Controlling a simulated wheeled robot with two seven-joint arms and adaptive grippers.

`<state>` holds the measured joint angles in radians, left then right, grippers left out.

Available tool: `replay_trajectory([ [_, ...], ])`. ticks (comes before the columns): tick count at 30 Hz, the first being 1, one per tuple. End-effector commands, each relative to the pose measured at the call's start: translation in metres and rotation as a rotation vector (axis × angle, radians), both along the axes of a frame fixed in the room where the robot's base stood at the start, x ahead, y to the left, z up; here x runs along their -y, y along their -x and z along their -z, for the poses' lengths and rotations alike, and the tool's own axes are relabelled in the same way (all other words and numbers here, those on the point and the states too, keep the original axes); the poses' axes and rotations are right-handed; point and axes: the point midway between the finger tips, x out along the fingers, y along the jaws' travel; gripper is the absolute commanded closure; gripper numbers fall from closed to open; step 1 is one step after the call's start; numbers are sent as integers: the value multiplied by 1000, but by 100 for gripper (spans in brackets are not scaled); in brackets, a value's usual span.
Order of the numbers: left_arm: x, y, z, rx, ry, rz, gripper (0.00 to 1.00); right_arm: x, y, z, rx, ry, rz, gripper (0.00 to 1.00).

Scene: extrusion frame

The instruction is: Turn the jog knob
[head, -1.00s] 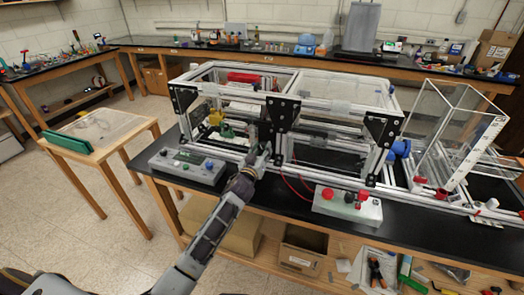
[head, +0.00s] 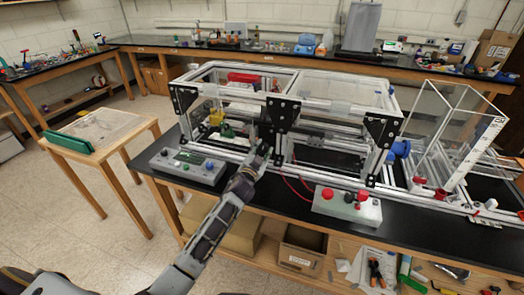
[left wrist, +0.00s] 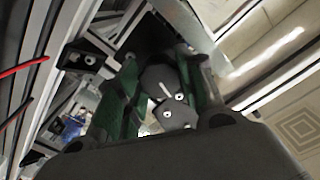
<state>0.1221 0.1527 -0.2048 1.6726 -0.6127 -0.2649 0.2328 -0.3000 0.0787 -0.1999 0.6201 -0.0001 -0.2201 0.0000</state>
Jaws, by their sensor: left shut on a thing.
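My left gripper (head: 262,148) is at the front of the aluminium extrusion frame (head: 228,152), near the dark middle bracket. In the left wrist view, its two fingers (left wrist: 162,75) stand on either side of a dark grey round part with a short white line, which I take to be the jog knob (left wrist: 158,76). The gripper is shut on it. In the head view the knob is hidden behind the gripper. My right gripper is in neither view.
A grey control box (head: 188,166) with buttons stands left of my arm. A white box with red buttons (head: 347,205) stands to the right, with red cables (head: 293,184) running close by the gripper. A clear acrylic box (head: 450,130) stands at the far right.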

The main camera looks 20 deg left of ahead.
Motion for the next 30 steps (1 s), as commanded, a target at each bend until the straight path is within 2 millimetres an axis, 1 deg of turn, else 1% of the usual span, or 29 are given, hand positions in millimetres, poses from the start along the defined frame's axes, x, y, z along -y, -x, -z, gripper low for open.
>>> replay_trajectory([
  [3, 0, 0, 0, 2, -87, 1, 86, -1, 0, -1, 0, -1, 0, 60],
  [10, 0, 0, 0, 5, -195, 0, 86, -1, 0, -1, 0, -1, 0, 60],
  [16, 0, 0, 0, 7, -231, 0, 86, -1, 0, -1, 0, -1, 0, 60],
  [26, 0, 0, 0, 7, -234, 0, 86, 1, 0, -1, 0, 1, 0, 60],
  [27, 0, 0, 0, 7, -234, 0, 61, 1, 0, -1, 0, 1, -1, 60],
  [30, 0, 0, 0, 7, -233, 0, 48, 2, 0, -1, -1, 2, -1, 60],
])
